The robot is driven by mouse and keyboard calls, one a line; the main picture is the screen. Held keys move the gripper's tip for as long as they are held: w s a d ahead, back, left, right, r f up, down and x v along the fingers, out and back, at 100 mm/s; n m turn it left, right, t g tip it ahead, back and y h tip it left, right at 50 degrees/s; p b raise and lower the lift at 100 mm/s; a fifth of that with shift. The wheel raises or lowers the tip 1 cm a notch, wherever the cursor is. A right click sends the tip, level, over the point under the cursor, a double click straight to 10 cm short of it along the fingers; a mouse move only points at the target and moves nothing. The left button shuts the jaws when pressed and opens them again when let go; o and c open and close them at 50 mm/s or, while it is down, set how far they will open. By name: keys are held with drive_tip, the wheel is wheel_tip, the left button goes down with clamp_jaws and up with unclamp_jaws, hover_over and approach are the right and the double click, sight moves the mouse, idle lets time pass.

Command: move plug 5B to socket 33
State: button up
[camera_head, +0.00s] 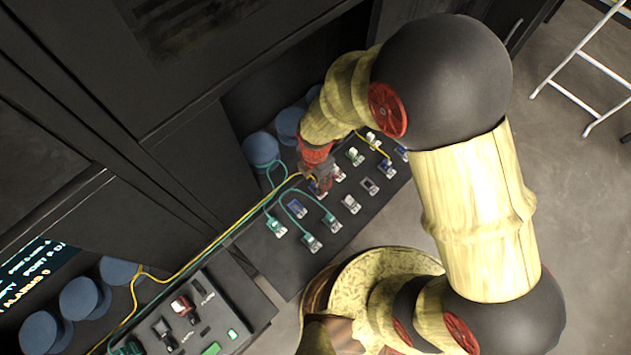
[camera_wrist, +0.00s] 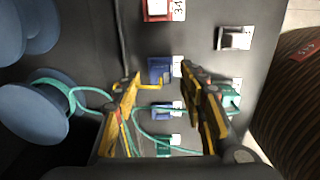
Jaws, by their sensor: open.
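My gripper (camera_head: 318,172) is over the socket panel (camera_head: 271,257) in the head view. In the wrist view, its two yellow fingers (camera_wrist: 162,83) are open and spread, with clear space between them. A blue socket (camera_wrist: 159,68) lies between the fingertips, and a short yellow cable (camera_wrist: 160,88) runs there from the left finger. I cannot tell whether a plug is seated in it, and plug 5B's label is not readable. A red socket labelled 34 (camera_wrist: 157,9) is at the top of the wrist view. Socket 33 cannot be identified by its label.
Teal cables run to sockets below and right of the fingers; a green socket (camera_wrist: 229,98) is at the right finger. Blue spools (camera_wrist: 31,115) stand at the left. A grey socket (camera_wrist: 235,38) is at upper right. A device (camera_head: 187,318) stands at lower left in the head view.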

wheel_tip(320, 180, up, 10)
drive_tip(key=shift+f, duration=0.25)
idle(0.4)
